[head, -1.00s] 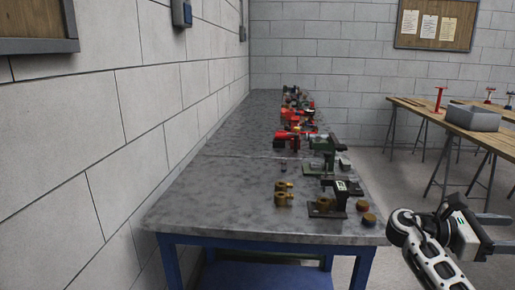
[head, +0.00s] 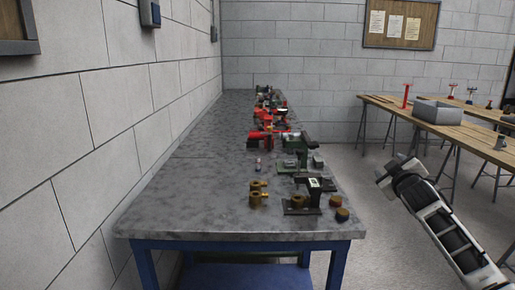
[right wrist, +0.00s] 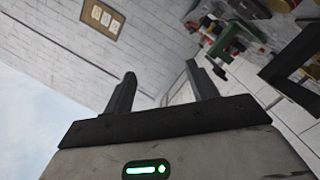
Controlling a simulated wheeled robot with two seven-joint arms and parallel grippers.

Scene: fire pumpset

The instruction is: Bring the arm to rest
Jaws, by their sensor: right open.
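My right arm (head: 440,220) comes in from the lower right in the head view, raised in the space to the right of the metal-topped bench (head: 190,195). Its gripper is not clear in that view. In the right wrist view my right gripper (right wrist: 160,85) shows two dark fingers spread apart with nothing between them. It touches nothing there. My left gripper is not in view.
The bench holds brass fittings (head: 258,193), a dark vise-like tool (head: 303,195), and red and green tools (head: 268,138) in a row. A wooden table (head: 390,104) with a grey box (head: 438,112) stands at the back right. Floor between them is clear.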

